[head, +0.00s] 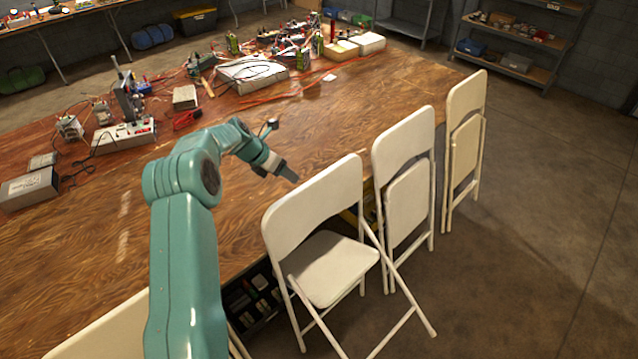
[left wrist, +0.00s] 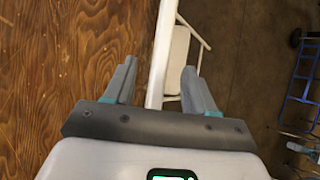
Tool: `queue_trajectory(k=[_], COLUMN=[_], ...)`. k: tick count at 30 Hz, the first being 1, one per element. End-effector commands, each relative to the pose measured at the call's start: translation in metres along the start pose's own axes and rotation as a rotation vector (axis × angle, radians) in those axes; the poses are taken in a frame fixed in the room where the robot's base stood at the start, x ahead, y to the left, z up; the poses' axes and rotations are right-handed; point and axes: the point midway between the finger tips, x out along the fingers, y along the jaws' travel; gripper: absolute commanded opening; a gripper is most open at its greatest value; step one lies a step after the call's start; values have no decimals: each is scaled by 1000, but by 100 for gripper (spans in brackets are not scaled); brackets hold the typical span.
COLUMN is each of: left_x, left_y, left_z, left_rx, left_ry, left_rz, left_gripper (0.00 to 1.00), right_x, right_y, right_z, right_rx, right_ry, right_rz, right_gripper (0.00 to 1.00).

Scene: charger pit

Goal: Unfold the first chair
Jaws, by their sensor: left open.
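A white folding chair (head: 325,270) stands at the table's near edge with its seat down and its legs spread apart. Its backrest (head: 315,205) faces the table. My left gripper (head: 290,175) is open just above the table side of this backrest. In the left wrist view, the open fingers (left wrist: 162,80) have a narrow white chair edge (left wrist: 160,50) running between them, with a white seat (left wrist: 178,60) beyond it. I cannot tell whether the fingers touch the edge. My right gripper is not in view.
Two folded white chairs (head: 405,185) (head: 465,140) stand upright along the table to the right. Part of another white chair (head: 105,330) shows at the lower left. The wooden table (head: 120,240) carries electronics and cables at its far side. The concrete floor (head: 530,220) at right is clear.

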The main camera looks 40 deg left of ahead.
Motion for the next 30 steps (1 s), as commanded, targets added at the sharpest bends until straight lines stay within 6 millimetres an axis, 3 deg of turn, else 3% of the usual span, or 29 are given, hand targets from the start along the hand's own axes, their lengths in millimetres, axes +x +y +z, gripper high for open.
queue_trajectory(k=[10,13,18,30], left_x=[82,99,127,137], left_y=[0,-1,0,0], left_z=[-9,-6,-5,-2], left_rx=[1,1,2,0], left_ry=[1,1,-1,1], left_rz=[-1,-1,1,0], left_gripper=[55,55,55,55], right_x=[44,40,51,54], right_y=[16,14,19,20], right_z=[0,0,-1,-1], right_rx=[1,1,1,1], right_ry=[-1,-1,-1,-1], right_rz=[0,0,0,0], right_gripper=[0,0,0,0])
